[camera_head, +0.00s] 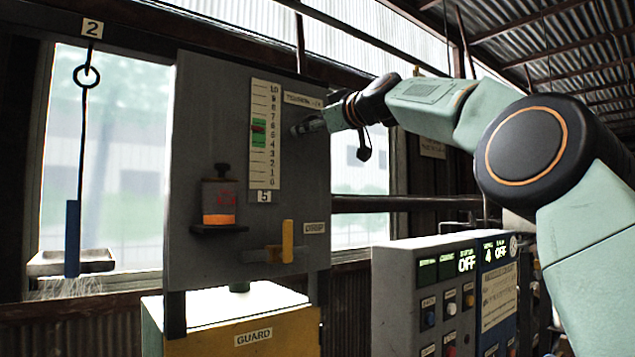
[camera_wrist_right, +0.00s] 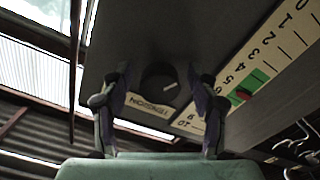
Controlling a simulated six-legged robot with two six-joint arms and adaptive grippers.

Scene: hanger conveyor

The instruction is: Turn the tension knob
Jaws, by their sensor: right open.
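The tension knob (camera_wrist_right: 158,82) is a dark round knob with a short white mark, on a dark grey panel (camera_wrist_right: 125,45). My right gripper (camera_wrist_right: 160,73) is open, with one finger on each side of the knob. I cannot tell whether the fingers touch it. In the head view my right gripper (camera_head: 310,126) is at the panel's upper right and hides the knob. The tension label (camera_head: 303,100) is just above.
A yellow drop lever (camera_head: 288,241) sticks out lower down. A yellow guard box (camera_head: 250,336) stands below. A control box (camera_head: 425,300) with buttons and lit displays stands at right.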

